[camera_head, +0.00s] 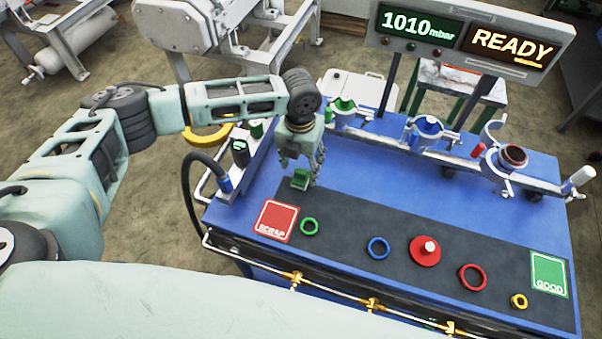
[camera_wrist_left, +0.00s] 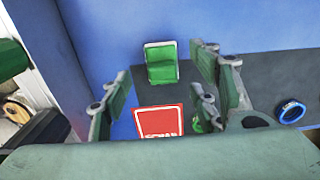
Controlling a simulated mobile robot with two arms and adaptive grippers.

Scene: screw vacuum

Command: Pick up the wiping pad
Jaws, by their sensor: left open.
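The wiping pad, a small green block (camera_head: 300,179), sits at the far left end of the dark mat on the blue bench. In the left wrist view the green pad (camera_wrist_left: 161,65) appears in the gap between the fingers, slightly beyond them. My left gripper (camera_head: 303,172) points down over the pad, open and empty. Its spread fingers also show in the left wrist view (camera_wrist_left: 165,82). Whether a finger touches the pad cannot be told. My right gripper is not in view.
A red SCRAP square (camera_head: 276,221) lies close to the pad. A green ring (camera_head: 309,226), a blue ring (camera_head: 378,248) and a red knobbed disc (camera_head: 426,251) lie on the mat. Clamps on a rail (camera_head: 460,157) line the back; a display (camera_head: 468,38) stands above.

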